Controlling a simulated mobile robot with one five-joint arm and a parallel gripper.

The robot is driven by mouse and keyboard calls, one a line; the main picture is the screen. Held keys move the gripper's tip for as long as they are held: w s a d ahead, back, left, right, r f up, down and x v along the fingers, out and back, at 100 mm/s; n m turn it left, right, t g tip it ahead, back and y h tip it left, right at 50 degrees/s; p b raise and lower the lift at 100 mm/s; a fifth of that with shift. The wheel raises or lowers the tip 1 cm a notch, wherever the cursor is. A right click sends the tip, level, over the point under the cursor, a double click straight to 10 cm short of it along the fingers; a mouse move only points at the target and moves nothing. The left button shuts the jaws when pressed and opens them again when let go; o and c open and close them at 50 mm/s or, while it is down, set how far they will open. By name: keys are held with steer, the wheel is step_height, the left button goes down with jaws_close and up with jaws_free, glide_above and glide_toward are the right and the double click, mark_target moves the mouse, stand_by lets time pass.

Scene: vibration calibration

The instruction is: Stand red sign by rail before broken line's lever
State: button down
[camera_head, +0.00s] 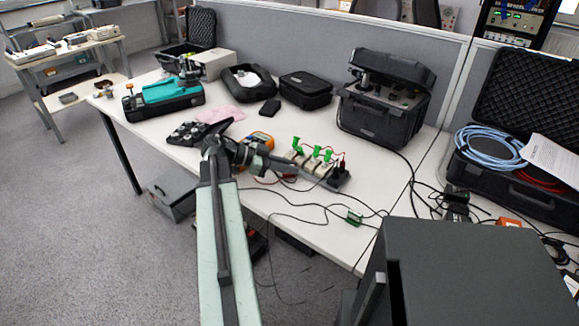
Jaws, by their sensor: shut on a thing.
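A pale rail of terminal blocks (312,165) lies near the front edge of the white table. Several green levers (317,151) stand up along it, with thin red wires looping over them. A dark block (340,178) with a red-tipped plug sits at its right end. My gripper (290,166) is at the left front side of the rail, low over the table, seen from behind. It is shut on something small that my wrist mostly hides. I cannot make out a red sign. Which lever belongs to the broken line is too small to tell.
An orange meter (260,139) lies just behind my wrist. A black tray of parts (190,132) is to the left. A black instrument case (385,105) stands behind the rail. Black cables (320,208) run along the front edge, with a small green connector (354,217).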

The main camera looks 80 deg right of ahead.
steer(key=shift+f+b, duration=0.5)
steer(key=shift+f, duration=0.1)
steer(key=c, duration=1.3)
jaws_free()
steer(key=shift+r, duration=0.1)
steer(key=shift+c, duration=0.2)
